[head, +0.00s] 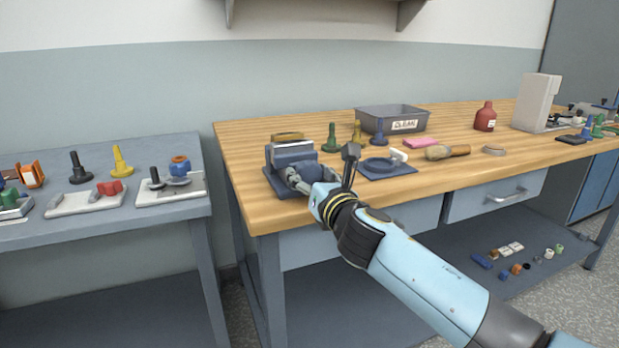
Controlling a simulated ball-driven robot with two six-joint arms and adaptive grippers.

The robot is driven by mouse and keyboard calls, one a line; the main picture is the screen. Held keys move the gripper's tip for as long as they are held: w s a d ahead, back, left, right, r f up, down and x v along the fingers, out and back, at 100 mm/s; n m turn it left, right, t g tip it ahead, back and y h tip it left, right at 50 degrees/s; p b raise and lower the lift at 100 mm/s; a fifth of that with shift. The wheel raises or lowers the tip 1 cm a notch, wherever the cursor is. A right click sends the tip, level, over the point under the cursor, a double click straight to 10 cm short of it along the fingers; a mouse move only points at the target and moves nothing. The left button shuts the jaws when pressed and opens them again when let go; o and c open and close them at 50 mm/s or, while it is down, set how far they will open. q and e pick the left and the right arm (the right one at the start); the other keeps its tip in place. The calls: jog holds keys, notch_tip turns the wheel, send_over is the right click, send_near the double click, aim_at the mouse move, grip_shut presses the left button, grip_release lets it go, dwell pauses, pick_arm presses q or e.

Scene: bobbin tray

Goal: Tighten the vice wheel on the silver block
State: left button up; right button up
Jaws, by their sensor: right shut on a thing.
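A blue vice (277,184) stands near the left front corner of the wooden bench. A silver-grey block (292,149) shows at its top, between the jaws; its lower part is hidden. The dark blue vice wheel (312,171) is at the front of the vice, partly covered by my right gripper. My right gripper (322,170) has one finger to the left of the wheel and one to the right, upright, and is shut on the wheel. How tightly the jaws press the block cannot be seen. My left gripper is not in view.
Green (331,140), yellow and blue pegs stand behind. A grey bin (392,112) is at the back. A lower grey table (130,220) stands left, across a gap.

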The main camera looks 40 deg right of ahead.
jog(key=shift+m, duration=0.3)
jog(key=o, duration=1.2)
jog(key=v, duration=1.2)
